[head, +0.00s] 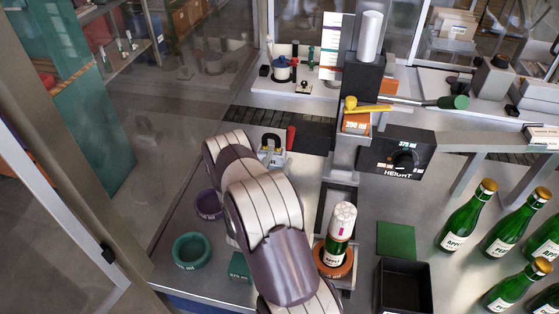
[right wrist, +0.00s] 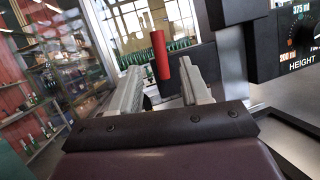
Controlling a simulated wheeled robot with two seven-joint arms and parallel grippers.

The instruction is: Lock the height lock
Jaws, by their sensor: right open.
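The height lock appears to be the red upright lever (head: 290,137) on the left side of the dark machine base. It also shows in the right wrist view as a red rod (right wrist: 160,55). My right gripper (head: 272,153) is open just to its left and nearer. In the right wrist view the lever appears in the gap between the two fingers (right wrist: 160,72), which are apart; whether it is between the tips or beyond them I cannot tell. The black HEIGHT box (head: 385,163) with a dial marked 375 ml stands to the right. My left gripper is not in view.
A foil-topped bottle (head: 337,240) stands in an orange ring (head: 346,262) on the machine. Purple (head: 209,204) and green (head: 192,250) rings lie left of my right arm. A yellow-hubbed lever (head: 369,106) extends right.

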